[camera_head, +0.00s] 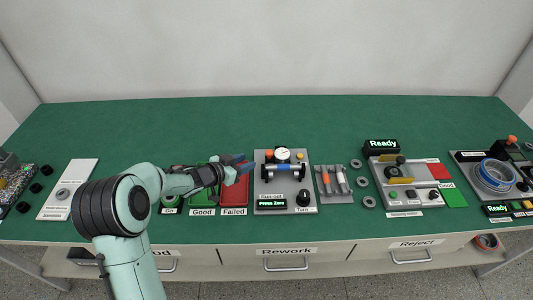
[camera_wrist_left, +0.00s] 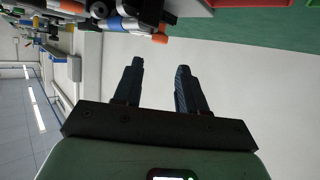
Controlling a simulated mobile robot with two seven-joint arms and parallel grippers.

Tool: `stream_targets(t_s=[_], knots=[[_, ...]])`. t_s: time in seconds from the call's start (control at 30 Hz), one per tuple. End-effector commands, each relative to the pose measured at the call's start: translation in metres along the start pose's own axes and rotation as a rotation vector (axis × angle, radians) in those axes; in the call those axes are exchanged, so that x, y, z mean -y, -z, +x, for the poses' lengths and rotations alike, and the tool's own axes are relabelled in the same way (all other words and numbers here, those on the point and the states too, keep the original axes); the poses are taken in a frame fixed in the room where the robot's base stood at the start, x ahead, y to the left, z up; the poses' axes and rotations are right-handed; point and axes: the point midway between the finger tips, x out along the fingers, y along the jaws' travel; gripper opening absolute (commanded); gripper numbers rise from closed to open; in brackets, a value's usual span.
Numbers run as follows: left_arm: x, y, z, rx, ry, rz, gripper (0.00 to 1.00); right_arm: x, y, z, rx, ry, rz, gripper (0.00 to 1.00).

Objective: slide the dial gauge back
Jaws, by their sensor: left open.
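The dial gauge (camera_head: 283,154) has a round white face and sits on the grey fixture plate (camera_head: 290,188), above a horizontal bar with a blue middle and dark ends. My left gripper (camera_head: 246,164) is open and empty, to the left of the gauge and apart from it, above the red Failed tray. In the left wrist view the two dark fingers (camera_wrist_left: 158,70) stand apart with nothing between them. Blue, white and orange parts (camera_wrist_left: 125,22) show beyond the fingertips there; I cannot tell whether the gauge is among them. My right gripper is in neither view.
The red Failed tray (camera_head: 234,197) and green Good tray (camera_head: 203,198) lie left of the fixture. A black knob (camera_head: 303,198) and a Press Zero display (camera_head: 275,204) sit at the plate's front. Screwdriver-like tools (camera_head: 333,181) lie to the right. The green table behind is clear.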

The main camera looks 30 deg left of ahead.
Motion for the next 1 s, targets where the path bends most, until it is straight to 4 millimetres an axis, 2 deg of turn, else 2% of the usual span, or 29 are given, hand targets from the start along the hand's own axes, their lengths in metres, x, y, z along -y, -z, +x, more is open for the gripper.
stream_targets(t_s=[0.1,0.3,0.5,0.7,0.93,1.0], knots=[[-0.001,-0.001,0.028,0.001,-0.004,-0.002,0.41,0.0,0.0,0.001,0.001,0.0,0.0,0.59],[-0.001,0.0,0.069,0.0,-0.003,0.0,0.41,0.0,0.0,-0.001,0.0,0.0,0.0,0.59],[0.0,0.0,0.096,0.0,-0.001,-0.001,0.41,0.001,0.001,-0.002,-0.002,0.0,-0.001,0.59],[0.0,0.0,0.105,0.0,0.0,-0.001,0.41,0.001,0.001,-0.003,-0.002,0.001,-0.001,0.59],[0.0,0.0,0.105,0.0,0.0,-0.001,0.41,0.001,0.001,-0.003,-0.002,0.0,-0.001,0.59],[0.0,0.0,0.105,0.0,0.0,-0.001,0.18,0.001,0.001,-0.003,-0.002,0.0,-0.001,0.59]])
